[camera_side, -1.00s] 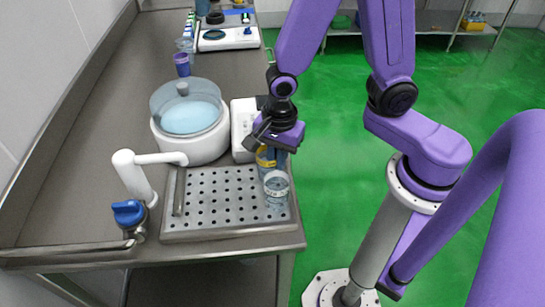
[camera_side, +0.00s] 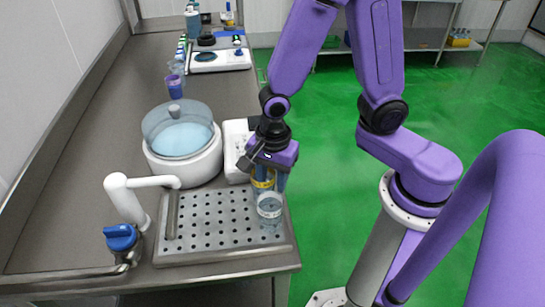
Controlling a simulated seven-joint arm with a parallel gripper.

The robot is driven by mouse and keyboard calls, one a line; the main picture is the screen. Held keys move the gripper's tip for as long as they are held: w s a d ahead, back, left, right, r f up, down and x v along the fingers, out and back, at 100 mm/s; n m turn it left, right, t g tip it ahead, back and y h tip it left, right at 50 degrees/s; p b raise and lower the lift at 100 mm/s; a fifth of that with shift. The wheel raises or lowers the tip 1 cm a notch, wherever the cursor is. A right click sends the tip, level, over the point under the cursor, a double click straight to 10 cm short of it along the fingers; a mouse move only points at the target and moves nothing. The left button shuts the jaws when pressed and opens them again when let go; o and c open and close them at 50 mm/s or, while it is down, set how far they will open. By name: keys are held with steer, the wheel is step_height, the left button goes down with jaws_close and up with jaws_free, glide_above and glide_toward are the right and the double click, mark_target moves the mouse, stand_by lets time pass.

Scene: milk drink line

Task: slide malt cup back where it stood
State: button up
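My gripper (camera_side: 265,177) points down at the back right of the metal drip tray (camera_side: 205,255). A cup with a yellow band (camera_side: 262,184) shows between and behind its fingers; I cannot tell whether they grip it, or whether it touches the tray. A clear cup (camera_side: 269,208) stands upright just in front of it, at the tray's right side. No label is readable, so I cannot tell which is the malt cup.
A white round pot with a clear lid (camera_side: 182,140) and a white device (camera_side: 236,145) stand behind the tray. A white tap with a blue knob (camera_side: 121,238) is at left. A purple cup (camera_side: 174,86) and a scale-like device (camera_side: 220,60) stand farther back. The left counter is clear.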

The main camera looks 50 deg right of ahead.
step_height(320, 180, up, 17)
steer(key=shift+s, duration=0.2)
stand_by(0.6)
steer(key=shift+d, duration=0.1)
steer(key=s+d+f+n, duration=0.2)
steer(key=s+n, duration=0.4)
steer(key=n, duration=0.8)
steer(key=s+d+f+n, duration=0.3)
steer(key=s+d+n, duration=0.2)
steer(key=n, duration=0.9)
steer(key=shift+s+f, duration=0.35)
